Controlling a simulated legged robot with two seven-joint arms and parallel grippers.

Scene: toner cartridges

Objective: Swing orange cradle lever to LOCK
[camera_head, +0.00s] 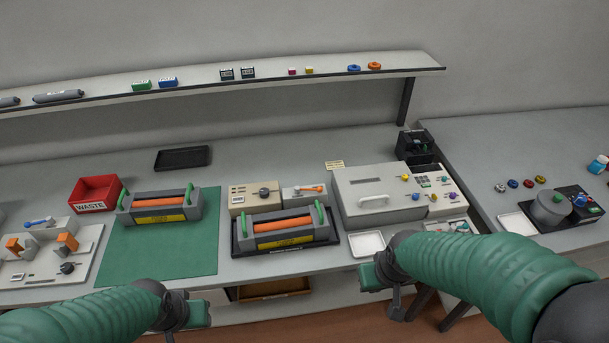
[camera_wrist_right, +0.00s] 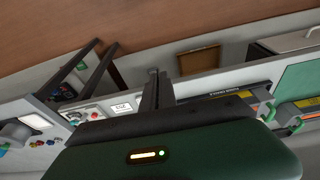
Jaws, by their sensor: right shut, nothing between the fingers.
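A toner cartridge (camera_head: 283,227) with an orange roller and green end handles sits in the cradle. My right gripper (camera_head: 396,307) is shut and empty in front of the bench edge, right of the cradle; its closed fingers show in the right wrist view (camera_wrist_right: 156,90). My left gripper (camera_head: 172,330) is low in front of the green mat, away from the lever; its fingers are mostly hidden.
A second cartridge (camera_head: 161,206) rests on the green mat (camera_head: 158,258). A left fixture (camera_head: 40,275) has other orange parts. A beige box with a dark knob (camera_head: 264,193) stands beside the lever unit. A large beige machine (camera_head: 385,190) and a white tray (camera_head: 367,244) are to the right.

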